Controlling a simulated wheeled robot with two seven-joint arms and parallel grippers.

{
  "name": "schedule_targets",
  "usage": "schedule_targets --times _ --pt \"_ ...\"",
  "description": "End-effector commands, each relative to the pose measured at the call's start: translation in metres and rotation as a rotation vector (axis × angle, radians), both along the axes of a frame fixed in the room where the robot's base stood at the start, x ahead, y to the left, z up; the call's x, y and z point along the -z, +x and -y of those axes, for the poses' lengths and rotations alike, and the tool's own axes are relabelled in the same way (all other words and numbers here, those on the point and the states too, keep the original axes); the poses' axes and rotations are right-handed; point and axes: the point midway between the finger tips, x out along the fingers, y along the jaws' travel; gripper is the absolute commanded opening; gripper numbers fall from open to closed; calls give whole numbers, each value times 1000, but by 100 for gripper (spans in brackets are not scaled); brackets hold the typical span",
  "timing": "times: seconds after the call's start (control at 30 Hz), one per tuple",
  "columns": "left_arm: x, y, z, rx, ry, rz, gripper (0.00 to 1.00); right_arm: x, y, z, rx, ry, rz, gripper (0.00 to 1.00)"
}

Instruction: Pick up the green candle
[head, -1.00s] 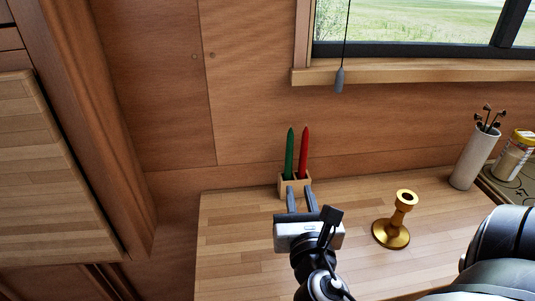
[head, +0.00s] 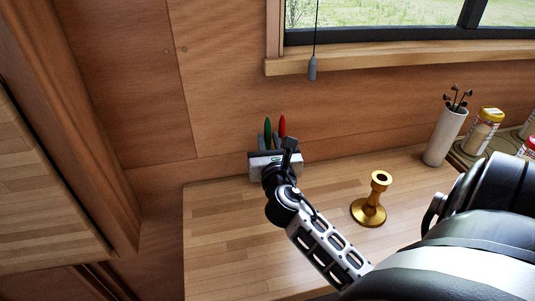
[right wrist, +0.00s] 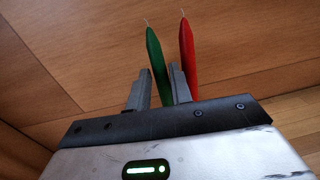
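The green candle (head: 267,129) stands upright at the back of the wooden counter, left of a red candle (head: 282,126). My right gripper (head: 271,142) is reached out to them, its body hiding the wooden holder and the candles' lower parts. In the right wrist view, the green candle (right wrist: 156,55) rises between my two fingers (right wrist: 160,85), which are apart on either side of it. It looks closer to the right finger; contact is not clear. The red candle (right wrist: 187,55) is outside the right finger. My left gripper is not in view.
A brass candlestick (head: 369,208) stands on the counter (head: 225,235) right of my right arm. A pale vase (head: 444,137) and a jar (head: 484,130) stand further right. The wooden wall (head: 225,110) is close behind the candles. The counter's left part is clear.

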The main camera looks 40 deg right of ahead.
Motion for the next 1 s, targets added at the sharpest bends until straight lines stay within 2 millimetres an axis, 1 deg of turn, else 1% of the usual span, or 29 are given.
schedule_targets --times 0.03,0.1,0.2,0.43,0.47,0.5,0.53,0.87,1.0 --pt "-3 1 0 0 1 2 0 -2 7 6 1 -2 1 21" --pt "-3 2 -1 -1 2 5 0 -1 14 10 0 0 0 21" --pt "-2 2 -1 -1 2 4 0 0 21 14 -1 0 0 21" --pt "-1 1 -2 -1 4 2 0 0 22 15 -1 0 0 21" --pt "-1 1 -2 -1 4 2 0 0 22 15 -1 0 0 16" --pt "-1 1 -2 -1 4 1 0 0 22 15 -1 0 0 5" --pt "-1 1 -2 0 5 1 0 0 22 15 -1 0 0 0" --pt "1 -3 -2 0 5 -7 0 -1 21 15 -1 0 0 0" --pt "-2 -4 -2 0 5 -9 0 -8 21 15 0 -1 0 0"
